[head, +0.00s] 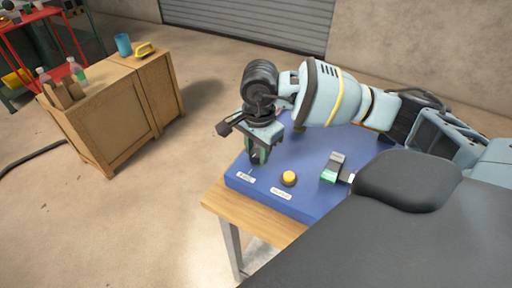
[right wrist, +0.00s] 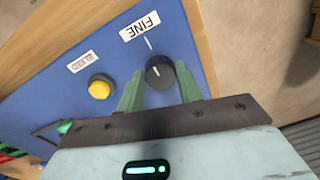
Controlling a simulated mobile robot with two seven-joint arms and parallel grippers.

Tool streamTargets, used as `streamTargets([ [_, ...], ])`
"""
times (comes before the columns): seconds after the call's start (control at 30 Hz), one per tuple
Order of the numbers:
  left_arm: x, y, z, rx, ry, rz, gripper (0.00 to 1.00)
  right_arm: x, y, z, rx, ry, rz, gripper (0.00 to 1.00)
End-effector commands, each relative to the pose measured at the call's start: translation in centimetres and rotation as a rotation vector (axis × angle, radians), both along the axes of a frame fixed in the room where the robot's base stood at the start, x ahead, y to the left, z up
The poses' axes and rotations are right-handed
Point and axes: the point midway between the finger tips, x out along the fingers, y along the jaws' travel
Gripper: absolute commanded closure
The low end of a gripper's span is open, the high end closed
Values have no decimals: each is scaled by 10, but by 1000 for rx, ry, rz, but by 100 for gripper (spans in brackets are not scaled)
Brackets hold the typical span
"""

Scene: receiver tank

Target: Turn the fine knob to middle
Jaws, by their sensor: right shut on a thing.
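The fine knob (right wrist: 159,73) is a round black knob with a pale pointer line, on a blue panel (right wrist: 60,102) beside the white FINE label (right wrist: 140,26). A short white mark shows on the panel between label and knob. My right gripper (right wrist: 160,82) has its two greenish fingers on either side of the knob and is shut on it. In the head view the right gripper (head: 258,156) points down at the panel's near left part, and the knob is mostly hidden by the fingers. My left gripper is not in view.
A yellow button (head: 289,178) with its own label sits beside the knob. A grey-and-green lever-like part (head: 333,168) is further right on the panel. The wooden table (head: 255,220) holds the panel. A wooden cabinet (head: 120,115) stands left, with open floor between.

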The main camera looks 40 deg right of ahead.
Motion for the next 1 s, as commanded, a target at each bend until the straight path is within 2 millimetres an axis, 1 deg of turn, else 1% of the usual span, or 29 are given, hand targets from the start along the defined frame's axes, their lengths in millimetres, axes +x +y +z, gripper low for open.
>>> streamTargets([
  [0.2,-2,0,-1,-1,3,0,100,1,0,1,0,-4,32,88],
  [0.57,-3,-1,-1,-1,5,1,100,1,0,2,0,-4,35,88],
  [0.6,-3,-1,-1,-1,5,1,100,1,0,2,0,-4,35,64],
  [0.77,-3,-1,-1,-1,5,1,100,1,0,1,0,-3,35,43],
  [1.0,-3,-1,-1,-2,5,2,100,0,0,1,0,-1,35,43],
])
